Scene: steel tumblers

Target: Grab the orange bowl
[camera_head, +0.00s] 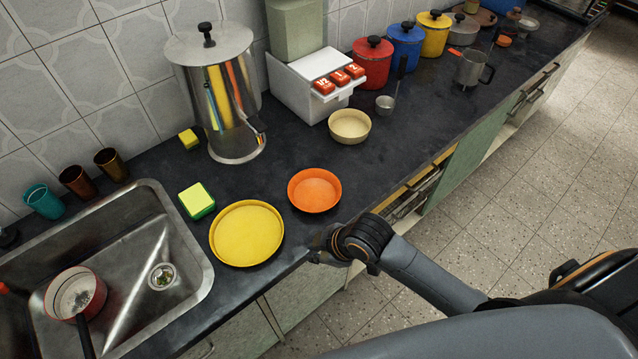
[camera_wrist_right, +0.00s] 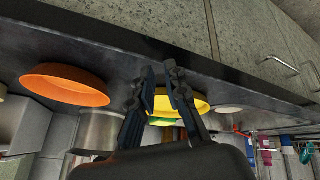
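The orange bowl (camera_head: 314,190) sits upright on the dark countertop near its front edge, right of a yellow plate (camera_head: 247,233). It also shows at the left of the right wrist view (camera_wrist_right: 64,84). My right gripper (camera_head: 322,243) is at the counter's front edge, nearer the camera than the bowl and apart from it. In the wrist view its two fingers (camera_wrist_right: 160,74) stand apart with nothing between them; the yellow plate (camera_wrist_right: 188,104) shows behind. The bowl looks empty. My left gripper is in neither view.
A cream bowl (camera_head: 349,125) and a white dispenser (camera_head: 312,85) stand behind the orange bowl. A large steel pot (camera_head: 219,110), a sponge (camera_head: 196,201) and a sink (camera_head: 189,243) are to the left. Counter right of the orange bowl is clear.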

